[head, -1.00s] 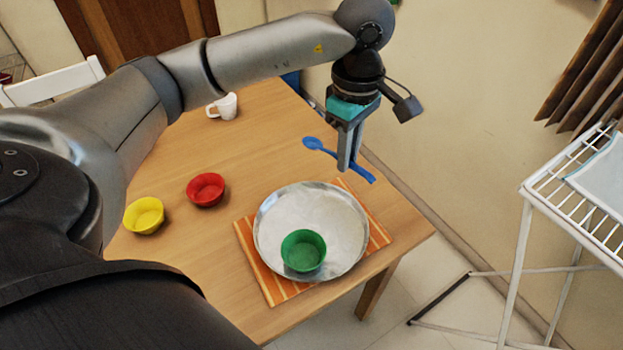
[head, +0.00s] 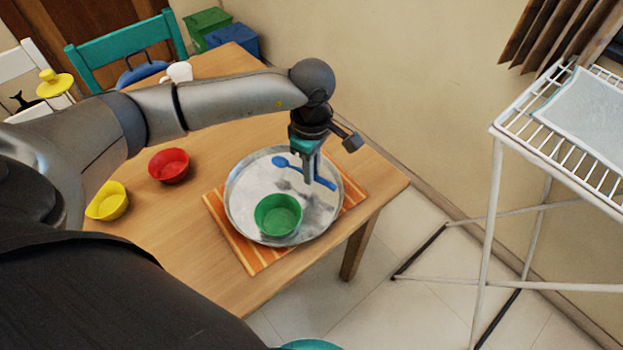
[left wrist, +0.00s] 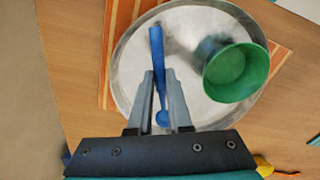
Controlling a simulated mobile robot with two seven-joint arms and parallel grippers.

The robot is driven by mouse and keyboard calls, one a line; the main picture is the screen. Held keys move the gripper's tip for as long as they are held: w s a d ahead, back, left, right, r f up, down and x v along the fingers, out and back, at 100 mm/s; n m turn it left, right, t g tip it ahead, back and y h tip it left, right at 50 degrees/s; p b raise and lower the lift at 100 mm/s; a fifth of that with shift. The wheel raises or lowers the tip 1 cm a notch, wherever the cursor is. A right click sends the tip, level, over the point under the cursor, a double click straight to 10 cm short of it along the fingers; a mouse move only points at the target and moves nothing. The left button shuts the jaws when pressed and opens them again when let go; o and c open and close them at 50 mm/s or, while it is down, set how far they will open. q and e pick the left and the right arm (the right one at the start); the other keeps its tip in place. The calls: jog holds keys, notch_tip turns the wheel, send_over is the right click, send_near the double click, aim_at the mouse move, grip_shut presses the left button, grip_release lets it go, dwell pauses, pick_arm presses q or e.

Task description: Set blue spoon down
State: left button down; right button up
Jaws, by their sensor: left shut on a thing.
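The blue spoon (head: 281,162) is over the round metal tray (head: 236,203). My left gripper (head: 309,178) is shut on the spoon's handle. In the left wrist view the spoon (left wrist: 157,55) lies between the two fingers (left wrist: 160,85). I cannot tell whether the spoon touches the tray. A green bowl (head: 278,214) stands on the tray, in front of and left of the gripper. The tray (left wrist: 130,70) and the green bowl (left wrist: 236,72) also show in the left wrist view. My right gripper is not in view.
The tray rests on an orange striped mat (head: 238,246) on the wooden table (head: 205,215). A red bowl (head: 169,166) and a yellow bowl (head: 108,202) stand to the left. A white cup (head: 179,72) is at the back. A white drying rack (head: 540,150) stands right of the table.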

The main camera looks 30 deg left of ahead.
pick_arm(q)
notch_tip(320, 180, down, 3)
jog(key=shift+b, duration=0.3)
jog(key=shift+f, duration=0.3)
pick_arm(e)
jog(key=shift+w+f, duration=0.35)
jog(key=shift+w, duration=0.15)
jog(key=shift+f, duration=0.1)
pick_arm(q)
jog(key=c, duration=0.8)
grip_release()
jog(key=shift+c, duration=0.2)
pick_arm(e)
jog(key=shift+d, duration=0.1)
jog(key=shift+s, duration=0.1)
